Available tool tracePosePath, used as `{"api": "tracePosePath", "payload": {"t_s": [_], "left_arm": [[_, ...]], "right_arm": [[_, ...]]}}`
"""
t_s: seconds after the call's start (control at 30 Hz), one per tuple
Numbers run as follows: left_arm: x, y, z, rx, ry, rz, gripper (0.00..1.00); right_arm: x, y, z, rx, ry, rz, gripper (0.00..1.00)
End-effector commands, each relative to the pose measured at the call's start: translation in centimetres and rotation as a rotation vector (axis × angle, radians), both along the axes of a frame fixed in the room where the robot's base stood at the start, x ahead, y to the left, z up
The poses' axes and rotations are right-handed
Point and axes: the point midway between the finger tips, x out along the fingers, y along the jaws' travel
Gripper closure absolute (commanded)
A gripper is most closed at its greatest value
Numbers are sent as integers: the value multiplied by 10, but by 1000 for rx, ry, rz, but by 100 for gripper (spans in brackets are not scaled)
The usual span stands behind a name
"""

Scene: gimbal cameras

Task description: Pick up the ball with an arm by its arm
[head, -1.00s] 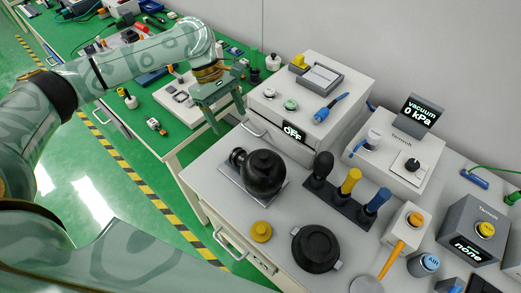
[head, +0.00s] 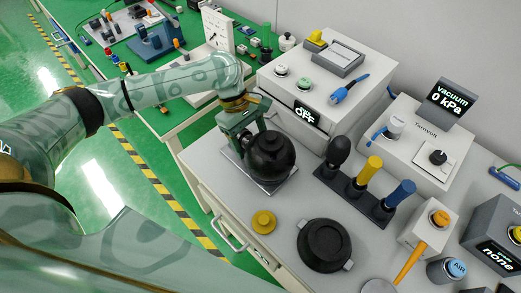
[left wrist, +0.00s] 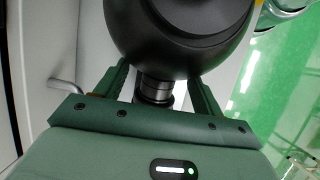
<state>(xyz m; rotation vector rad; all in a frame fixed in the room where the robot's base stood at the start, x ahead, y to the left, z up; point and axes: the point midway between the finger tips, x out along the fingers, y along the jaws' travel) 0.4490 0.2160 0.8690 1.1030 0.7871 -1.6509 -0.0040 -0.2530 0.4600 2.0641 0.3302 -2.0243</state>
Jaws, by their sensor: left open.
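The black ball (head: 272,156) sits on a thin pale plate (head: 282,187) at the left side of the grey bench. Its short arm points left, toward my left gripper (head: 243,138), which hides it in the head view. In the left wrist view the ball (left wrist: 180,30) fills the top, and its ridged black arm (left wrist: 155,88) reaches down between the two green fingers of my left gripper (left wrist: 160,85). The fingers are open, one on each side of the arm, with gaps showing. My right gripper is not in view.
A black lidded pot (head: 324,245) and a yellow knob (head: 263,222) stand in front of the ball. A rack (head: 352,187) with black, yellow and blue handles is to the right. The white box with the OFF display (head: 306,113) stands behind.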

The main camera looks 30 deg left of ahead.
Motion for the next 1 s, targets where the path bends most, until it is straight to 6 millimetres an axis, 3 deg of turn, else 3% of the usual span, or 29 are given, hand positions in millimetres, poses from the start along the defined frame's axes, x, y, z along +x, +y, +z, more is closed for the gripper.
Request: {"api": "tracePosePath", "payload": {"t_s": [0.07,0.27,0.37,0.5,0.83,1.0], "left_arm": [[-1,-4,-13,-2,2,0,32],[-1,-5,-10,-1,-2,0,32],[-1,-5,-10,-1,-2,0,54],[-1,-5,-10,-1,-2,0,93],[-1,-5,-8,-2,-3,-1,94],[-1,-5,5,-2,-5,-1,94]], "right_arm": [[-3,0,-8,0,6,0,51],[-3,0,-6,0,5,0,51],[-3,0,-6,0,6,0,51],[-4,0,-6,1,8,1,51],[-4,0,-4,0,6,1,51],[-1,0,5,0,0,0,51]]}}
